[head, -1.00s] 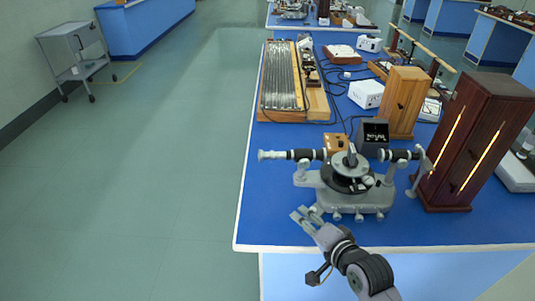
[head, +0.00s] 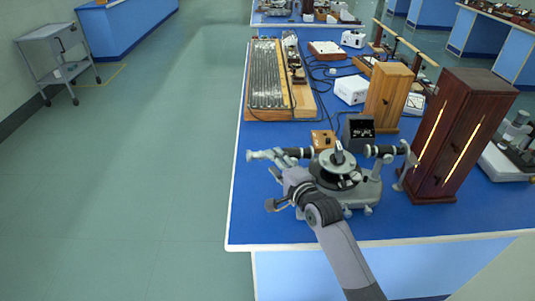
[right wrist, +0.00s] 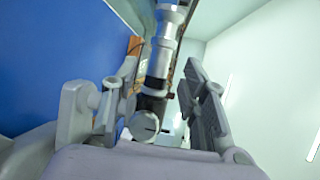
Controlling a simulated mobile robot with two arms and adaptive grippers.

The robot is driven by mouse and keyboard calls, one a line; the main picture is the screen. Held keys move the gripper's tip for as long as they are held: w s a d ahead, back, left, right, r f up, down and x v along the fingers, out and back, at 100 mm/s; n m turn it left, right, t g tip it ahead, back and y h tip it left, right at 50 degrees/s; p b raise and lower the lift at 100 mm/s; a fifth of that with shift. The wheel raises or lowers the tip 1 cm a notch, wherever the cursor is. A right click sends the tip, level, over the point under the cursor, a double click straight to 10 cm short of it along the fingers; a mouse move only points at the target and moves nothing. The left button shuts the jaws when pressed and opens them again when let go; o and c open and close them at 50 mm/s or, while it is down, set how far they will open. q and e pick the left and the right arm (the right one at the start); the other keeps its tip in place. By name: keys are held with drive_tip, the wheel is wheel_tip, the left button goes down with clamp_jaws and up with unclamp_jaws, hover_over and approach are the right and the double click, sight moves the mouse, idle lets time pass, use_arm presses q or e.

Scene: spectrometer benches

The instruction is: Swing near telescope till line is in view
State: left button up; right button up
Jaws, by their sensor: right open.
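The spectrometer (head: 358,193) stands on the blue bench, with a grey base and a dark round table in the middle. Its near telescope (head: 299,153), a black and silver tube, points left. A second tube (head: 381,150) points right toward the dark wooden cabinet. My right gripper (head: 272,165) is open at the telescope's left end. In the right wrist view the telescope tube (right wrist: 162,58) runs between the two spread fingers of my right gripper (right wrist: 145,100). I cannot tell whether either finger touches it. No spectral line can be made out. My left gripper is out of view.
The dark wooden cabinet (head: 462,130) with bright slits stands right of the spectrometer. A small black box (head: 359,131), a lighter wooden box (head: 388,97) and a white box (head: 351,90) stand behind. The bench's left edge is close, with open floor beyond.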

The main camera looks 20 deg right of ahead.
drive_tip(key=shift+x, duration=2.55)
drive_tip(key=shift+c, duration=0.2)
drive_tip(key=shift+f, duration=0.1)
drive_tip(key=c, duration=0.9)
clamp_jaws()
drive_tip(key=shift+s+f, duration=0.1)
